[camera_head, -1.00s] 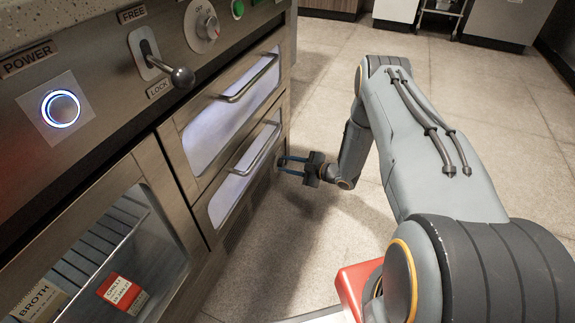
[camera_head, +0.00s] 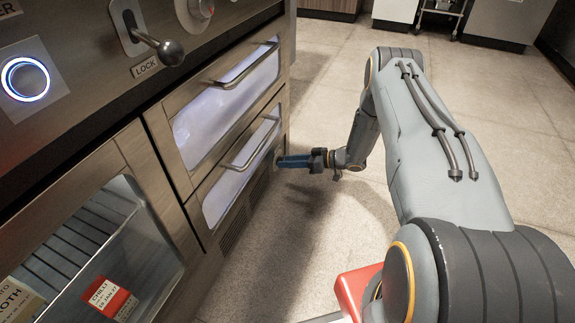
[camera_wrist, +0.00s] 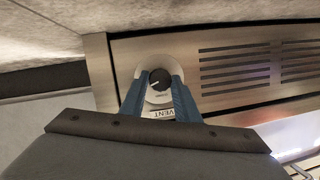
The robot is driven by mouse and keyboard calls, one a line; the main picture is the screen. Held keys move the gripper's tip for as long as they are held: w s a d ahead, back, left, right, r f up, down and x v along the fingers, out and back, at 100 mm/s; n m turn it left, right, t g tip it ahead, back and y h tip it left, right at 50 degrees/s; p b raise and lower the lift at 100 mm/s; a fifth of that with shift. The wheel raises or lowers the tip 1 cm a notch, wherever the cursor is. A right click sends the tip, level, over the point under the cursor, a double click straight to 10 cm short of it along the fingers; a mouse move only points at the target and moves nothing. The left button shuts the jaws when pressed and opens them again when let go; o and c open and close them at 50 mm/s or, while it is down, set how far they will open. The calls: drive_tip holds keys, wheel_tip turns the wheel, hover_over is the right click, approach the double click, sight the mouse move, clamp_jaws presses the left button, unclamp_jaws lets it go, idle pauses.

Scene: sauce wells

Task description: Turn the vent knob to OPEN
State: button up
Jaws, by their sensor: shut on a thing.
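The vent knob (camera_wrist: 160,76) is a dark round knob with a pale pointer line, set on a light round dial. A VENT label (camera_wrist: 157,114) shows beside the dial, upside down in the wrist view. My gripper (camera_wrist: 159,84) is shut on the knob, with one blue finger on each side of it. The small marks on the dial are too small to read. In the head view my gripper (camera_head: 281,161) reaches the low right end of the cabinet front, and the knob is hidden there.
A slotted vent grille (camera_wrist: 262,65) lies beside the knob. Above my gripper are drawers with bar handles (camera_head: 250,143). A lever (camera_head: 160,45) and a lit power button (camera_head: 25,79) are higher up. Open floor (camera_head: 330,225) lies to the right.

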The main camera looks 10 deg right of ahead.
drive_tip(key=shift+w+f+m+g+y+b, duration=0.1)
drive_tip(key=shift+m+g+y+b, duration=0.3)
drive_tip(key=shift+m+b, duration=0.8)
drive_tip(key=shift+m, duration=0.3)
drive_tip(key=o, duration=1)
drive_tip(key=shift+o, duration=0.2)
drive_tip(key=p+v, duration=0.3)
drive_tip(key=v, duration=0.5)
drive_tip(key=shift+w+f, duration=0.1)
